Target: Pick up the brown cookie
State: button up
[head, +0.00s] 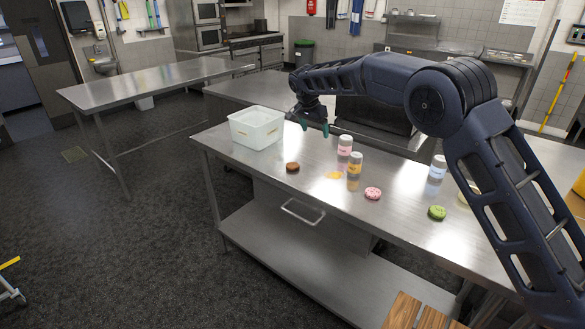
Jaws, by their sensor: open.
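A small round brown cookie (292,167) lies flat on the steel table (255,163), near its front edge and just right of a white bin. My gripper (314,129) points down above the back part of the table, behind and a little right of the brown cookie. It is open, with its green-tipped fingers apart, and nothing shows between them. The gripper is clear of the cookie. How high it hangs over the table is hard to tell.
The white bin (256,127) stands left of the gripper. A yellow-orange piece (334,175), a pink cookie (373,193) and a green cookie (437,212) lie along the front.

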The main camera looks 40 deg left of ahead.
send_near(292, 165)
notch_tip(292, 165, down, 3)
jog(key=shift+w+a+r, duration=0.15)
jog(key=shift+w+x, duration=0.2)
jog(key=shift+x, duration=1.25)
jog(key=shift+w+x, duration=0.2)
jog(key=shift+x, duration=1.2)
jog(key=shift+r, duration=0.15)
jog(key=c, duration=1.1)
